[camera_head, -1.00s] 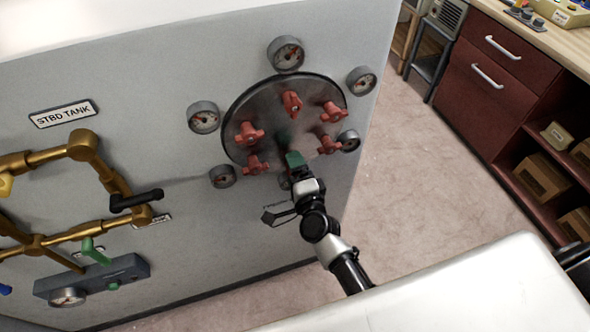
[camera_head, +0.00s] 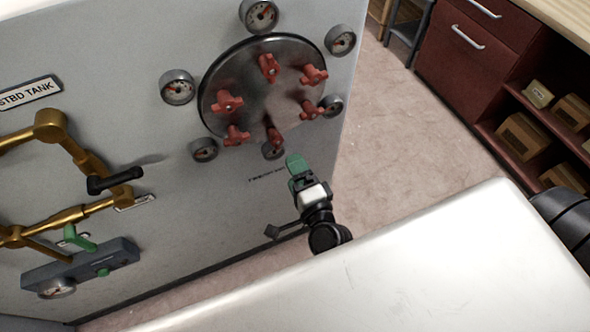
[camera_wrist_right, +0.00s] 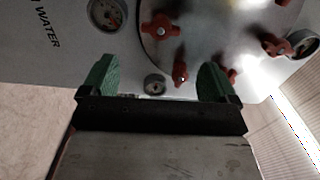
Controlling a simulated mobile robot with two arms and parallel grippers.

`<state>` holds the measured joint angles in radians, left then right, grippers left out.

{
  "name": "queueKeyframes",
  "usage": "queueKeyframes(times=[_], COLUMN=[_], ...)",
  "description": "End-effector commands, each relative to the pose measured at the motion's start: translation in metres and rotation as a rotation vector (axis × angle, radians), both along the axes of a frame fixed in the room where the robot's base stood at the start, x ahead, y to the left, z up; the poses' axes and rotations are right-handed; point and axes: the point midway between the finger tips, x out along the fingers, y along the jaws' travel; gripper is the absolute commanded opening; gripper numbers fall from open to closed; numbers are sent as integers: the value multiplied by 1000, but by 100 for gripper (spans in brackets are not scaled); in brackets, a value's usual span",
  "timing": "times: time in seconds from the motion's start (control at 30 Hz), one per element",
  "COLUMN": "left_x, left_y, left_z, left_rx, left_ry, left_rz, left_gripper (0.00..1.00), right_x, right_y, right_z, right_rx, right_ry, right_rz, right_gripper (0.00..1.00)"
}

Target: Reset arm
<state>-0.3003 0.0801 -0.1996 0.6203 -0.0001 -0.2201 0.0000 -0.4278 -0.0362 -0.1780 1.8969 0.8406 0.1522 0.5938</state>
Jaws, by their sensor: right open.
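My right gripper (camera_head: 297,166) is just in front of the panel, below the round metal plate (camera_head: 247,88) with several red knobs. In the right wrist view its two green fingertips (camera_wrist_right: 157,80) stand wide apart with nothing between them. The lowest red knob (camera_head: 273,137) is a little above the fingertips in the head view. In the wrist view this red knob (camera_wrist_right: 180,72) shows beyond the gap, apart from the fingers. My left gripper is in neither current view.
Several gauges ring the plate, such as the top gauge (camera_head: 259,15). Brass pipes (camera_head: 55,150) with a black handle (camera_head: 114,180) and a green handle (camera_head: 79,238) are at left. Red cabinets (camera_head: 466,62) stand at right. Open floor (camera_head: 405,140) lies between.

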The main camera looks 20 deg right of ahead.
Motion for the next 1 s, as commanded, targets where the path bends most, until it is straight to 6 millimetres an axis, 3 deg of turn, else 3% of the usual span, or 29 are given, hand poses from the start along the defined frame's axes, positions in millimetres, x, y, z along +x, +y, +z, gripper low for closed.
queueKeyframes(times=[0.3, 0.37, 0.43, 0.57, 0.67, 0.8, 0.9, 1.0], left_x=[0, 0, 0, 0, 0, 0, 0, 0], left_y=[0, 0, 0, 0, 0, 0, 0, 0], left_z=[0, 0, 0, 0, 0, 0, 0, 0], left_rx=[0, 0, 0, 0, 0, 0, 0, -1], left_ry=[0, 0, 0, 0, 0, 0, 0, 0], left_rz=[0, 0, 0, 0, 0, 0, 0, 0], left_gripper=[89, 89, 89, 89, 89, 89, 89, 89], right_x=[0, -1, -3, -19, -47, -104, -156, -212], right_y=[0, 2, 5, 14, 14, 5, -10, -30], right_z=[-3, -13, -37, -115, -187, -278, -333, -376], right_rx=[-7, -34, -100, -322, -533, -811, -990, -1147], right_ry=[6, 26, 75, 235, 383, 579, 712, 828], right_rz=[2, 12, 36, 138, 256, 460, 632, 815], right_gripper=[89, 89, 89, 89, 89, 89, 89, 89])
